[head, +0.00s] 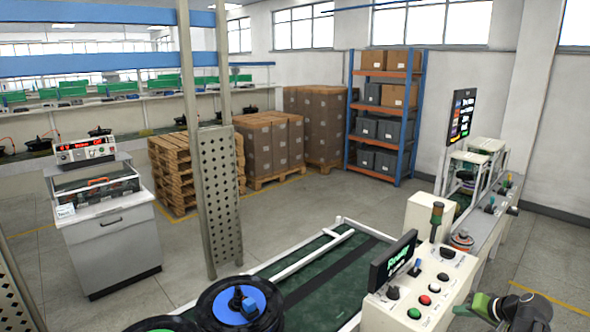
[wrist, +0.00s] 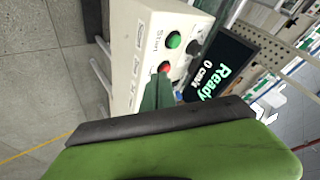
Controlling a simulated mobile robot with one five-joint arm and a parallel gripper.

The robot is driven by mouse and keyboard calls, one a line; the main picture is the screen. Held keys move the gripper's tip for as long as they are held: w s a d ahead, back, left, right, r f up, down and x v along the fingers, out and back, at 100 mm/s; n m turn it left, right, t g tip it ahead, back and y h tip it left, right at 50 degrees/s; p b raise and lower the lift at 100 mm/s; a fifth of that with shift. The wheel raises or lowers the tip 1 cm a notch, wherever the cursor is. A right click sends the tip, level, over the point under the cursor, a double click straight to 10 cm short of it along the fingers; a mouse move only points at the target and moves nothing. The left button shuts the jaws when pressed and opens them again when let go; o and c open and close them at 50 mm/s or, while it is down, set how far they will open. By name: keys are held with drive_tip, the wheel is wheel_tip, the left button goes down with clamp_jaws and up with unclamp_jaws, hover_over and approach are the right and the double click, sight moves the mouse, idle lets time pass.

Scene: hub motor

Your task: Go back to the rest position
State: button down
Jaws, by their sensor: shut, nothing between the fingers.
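My gripper (head: 474,307) is at the lower right of the head view, beside the right edge of the cream control box (head: 437,270). In the wrist view my gripper (wrist: 158,92) is shut and empty, its dark green tip overlapping the panel just below the red button (wrist: 164,67). I cannot tell whether the tip touches the panel. The green button (wrist: 173,39), beside the word Start, is above the red one. A dark screen (head: 394,262) on the box reads Ready; the wrist view shows it with "0 cm/s".
A conveyor (head: 300,271) carries black wheel-like hubs, one with a blue centre (head: 240,303). A perforated post (head: 217,190) stands behind it. A grey bench with machines (head: 487,205) is at the right. Bare floor (head: 540,260) lies right of the control box.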

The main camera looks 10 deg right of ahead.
drive_tip(key=w+a+n+y, duration=0.2)
drive_tip(key=w+a+n, duration=0.1)
drive_tip(key=w+a, duration=0.85)
drive_tip(key=w+a+f+n+g+y, duration=0.1)
drive_tip(key=a+f+n+g, duration=0.1)
drive_tip(key=a, duration=1.1)
drive_tip(key=w+a+f+n+g+y, duration=0.1)
drive_tip(key=w+a+n+g, duration=0.1)
drive_tip(key=a, duration=1)
drive_tip(key=s+a+f+n+g+h, duration=0.1)
drive_tip(key=s+a+f+n+g, duration=0.2)
drive_tip(key=a, duration=0.8)
drive_tip(key=s+a+f+g+h, duration=0.1)
drive_tip(key=s+a+h, duration=0.15)
drive_tip(key=s, duration=0.25)
drive_tip(key=s+d+m, duration=0.1)
drive_tip(key=s+d+h, duration=0.1)
drive_tip(key=s+d+m+g, duration=0.1)
drive_tip(key=d, duration=0.1)
drive_tip(key=shift+f+m+h, duration=0.3)
drive_tip(key=shift+h, duration=0.05)
